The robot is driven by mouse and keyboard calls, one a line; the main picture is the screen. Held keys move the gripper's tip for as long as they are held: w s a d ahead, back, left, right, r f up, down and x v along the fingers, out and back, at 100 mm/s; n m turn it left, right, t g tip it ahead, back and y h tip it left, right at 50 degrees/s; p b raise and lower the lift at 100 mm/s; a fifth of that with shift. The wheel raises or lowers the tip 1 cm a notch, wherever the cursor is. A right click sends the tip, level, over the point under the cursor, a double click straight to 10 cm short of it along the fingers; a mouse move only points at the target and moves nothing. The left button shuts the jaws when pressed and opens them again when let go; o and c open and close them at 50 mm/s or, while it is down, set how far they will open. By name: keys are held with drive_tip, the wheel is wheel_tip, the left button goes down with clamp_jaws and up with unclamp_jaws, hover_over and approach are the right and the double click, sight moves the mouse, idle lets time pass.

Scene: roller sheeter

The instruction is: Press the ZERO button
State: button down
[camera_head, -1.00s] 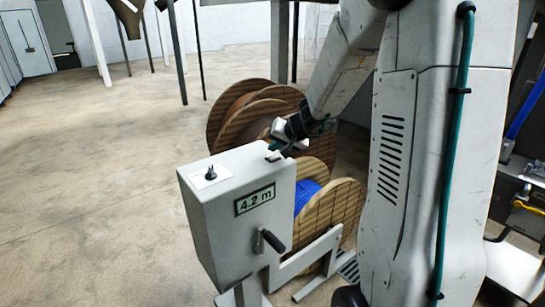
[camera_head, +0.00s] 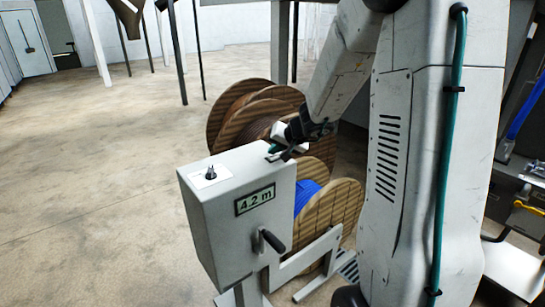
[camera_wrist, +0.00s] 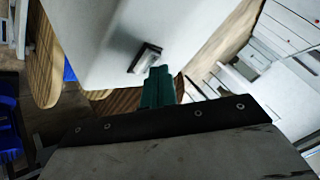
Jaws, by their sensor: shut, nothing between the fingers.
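The grey-white counter box (camera_head: 225,195) stands in the middle of the head view, with "4.2 m" on its display (camera_head: 255,199). A small dark-framed pale button (camera_wrist: 146,58) is on the box face in the wrist view; no ZERO lettering is legible. In the head view a small dark piece by my fingertips at the top right edge seems to be the same button. My gripper (camera_head: 276,148) is shut and empty over that edge. Its green fingertips (camera_wrist: 160,72) are right beside the button; whether they touch it I cannot tell.
A crank handle (camera_head: 272,241) sticks out of the front. A reel of blue cable (camera_head: 340,205) is at the right, with large wooden reels (camera_head: 240,104) behind. Open floor lies left.

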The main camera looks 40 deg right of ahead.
sight(275, 157)
drive_tip(key=shift+f, duration=0.35)
idle(0.5)
drive_tip(key=shift+r, duration=0.9)
drive_tip(key=shift+r, duration=2.55)
